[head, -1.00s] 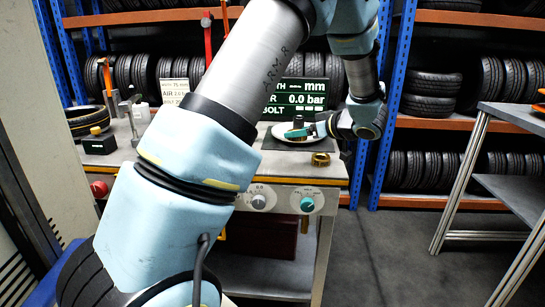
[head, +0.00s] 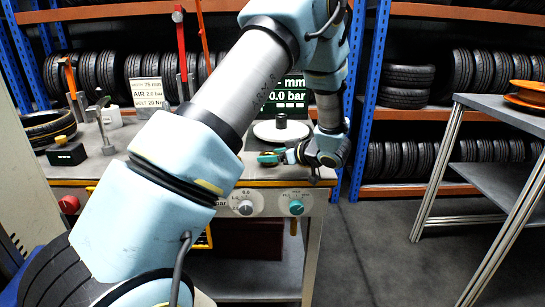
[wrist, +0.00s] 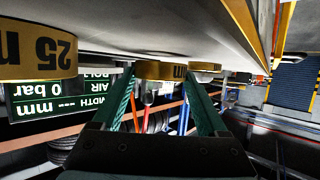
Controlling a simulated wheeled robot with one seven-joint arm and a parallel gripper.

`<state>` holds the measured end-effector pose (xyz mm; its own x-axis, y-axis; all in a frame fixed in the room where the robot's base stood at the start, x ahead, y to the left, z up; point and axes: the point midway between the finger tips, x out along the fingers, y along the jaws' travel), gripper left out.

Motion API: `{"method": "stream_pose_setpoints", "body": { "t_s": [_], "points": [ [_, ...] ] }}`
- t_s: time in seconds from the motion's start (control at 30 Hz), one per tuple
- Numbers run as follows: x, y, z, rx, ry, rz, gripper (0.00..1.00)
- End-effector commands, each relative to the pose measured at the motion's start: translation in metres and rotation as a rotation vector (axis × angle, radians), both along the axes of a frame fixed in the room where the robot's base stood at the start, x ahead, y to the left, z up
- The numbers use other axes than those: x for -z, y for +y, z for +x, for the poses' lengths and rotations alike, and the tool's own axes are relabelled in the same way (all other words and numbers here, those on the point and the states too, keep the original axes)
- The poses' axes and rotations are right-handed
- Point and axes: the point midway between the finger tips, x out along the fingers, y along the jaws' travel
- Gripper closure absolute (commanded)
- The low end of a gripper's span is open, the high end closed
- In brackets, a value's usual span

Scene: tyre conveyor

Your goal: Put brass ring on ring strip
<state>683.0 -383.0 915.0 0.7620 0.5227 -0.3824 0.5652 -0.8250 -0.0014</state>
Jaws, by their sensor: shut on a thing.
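My gripper (head: 270,158) is low over the right part of the workbench in the head view, beside the white disc. In the wrist view, which is upside down, the two green fingers of my gripper (wrist: 160,76) stand apart with a brass ring (wrist: 160,70) between their tips. Part of its lettering shows "mm". A larger-looking brass piece (wrist: 38,58) marked "25" is at the left, and another small one (wrist: 205,67) is just right of the fingertips. In the head view the ring is hidden by my wrist. I cannot pick out the ring strip for certain.
The workbench (head: 240,178) has a white disc (head: 270,132) with a black hub. Behind it is a dark display (head: 285,95). A tyre (head: 48,128) and a black box (head: 66,153) are at the left. A metal side table (head: 500,108) stands at the right, with open floor between.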

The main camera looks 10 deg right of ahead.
Motion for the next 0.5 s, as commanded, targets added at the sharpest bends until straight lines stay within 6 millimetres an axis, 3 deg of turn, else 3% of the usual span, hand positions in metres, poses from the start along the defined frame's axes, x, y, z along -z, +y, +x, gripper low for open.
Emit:
{"method": "stream_pose_setpoints", "body": {
  "t_s": [0.4, 0.43, 0.5],
  "points": [
    [0.0099, 0.0000, 0.0003, 0.000, -0.001, 0.000, 0.99],
    [0.0101, 0.0000, 0.0001, 0.000, -0.001, -0.001, 0.22],
    [0.0097, -0.0001, 0.0000, 0.000, -0.001, -0.001, 0.14]
  ]
}}
